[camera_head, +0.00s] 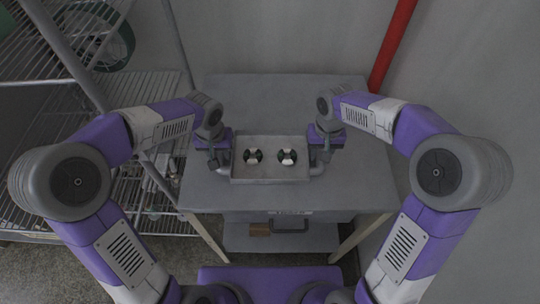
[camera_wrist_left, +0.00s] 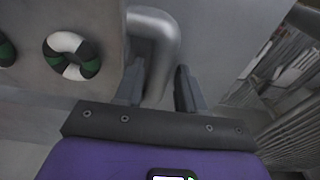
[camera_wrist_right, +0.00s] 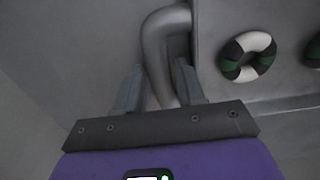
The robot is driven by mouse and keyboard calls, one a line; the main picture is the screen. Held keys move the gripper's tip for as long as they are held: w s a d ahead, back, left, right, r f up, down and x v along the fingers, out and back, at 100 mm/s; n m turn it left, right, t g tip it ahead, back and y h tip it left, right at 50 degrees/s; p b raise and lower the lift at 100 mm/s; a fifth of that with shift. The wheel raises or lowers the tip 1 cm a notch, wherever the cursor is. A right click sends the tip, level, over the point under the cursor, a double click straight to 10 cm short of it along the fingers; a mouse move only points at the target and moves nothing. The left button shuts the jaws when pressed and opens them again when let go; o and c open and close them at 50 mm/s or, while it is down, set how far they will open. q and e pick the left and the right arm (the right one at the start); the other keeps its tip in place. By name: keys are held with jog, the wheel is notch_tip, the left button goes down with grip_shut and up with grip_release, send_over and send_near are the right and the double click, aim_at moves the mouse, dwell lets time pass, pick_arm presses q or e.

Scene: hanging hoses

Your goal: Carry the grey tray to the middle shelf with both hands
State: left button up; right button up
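The grey tray (camera_head: 270,172) sits level on the grey table, with a bent tube handle at each end. Two black, white and green rings (camera_head: 253,156) (camera_head: 287,157) lie in it side by side. My left gripper (camera_head: 223,160) is at the left handle (camera_wrist_left: 163,50), which passes between its fingers; a gap shows beside the right finger in the left wrist view. My right gripper (camera_head: 320,157) is at the right handle (camera_wrist_right: 157,45), its fingers apart on either side. A wire shelf rack (camera_head: 155,85) stands at the left, with shelves at several heights; I cannot tell which is the middle one.
The grey table (camera_head: 290,100) has clear room behind the tray. A coiled green hose (camera_head: 95,35) is on the rack. A red pipe (camera_head: 392,45) runs up the wall at the right.

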pick_arm(q)
grip_shut()
pick_arm(e)
grip_shut()
pick_arm(q)
jog(key=shift+r, duration=0.2)
pick_arm(e)
jog(key=shift+r, duration=0.2)
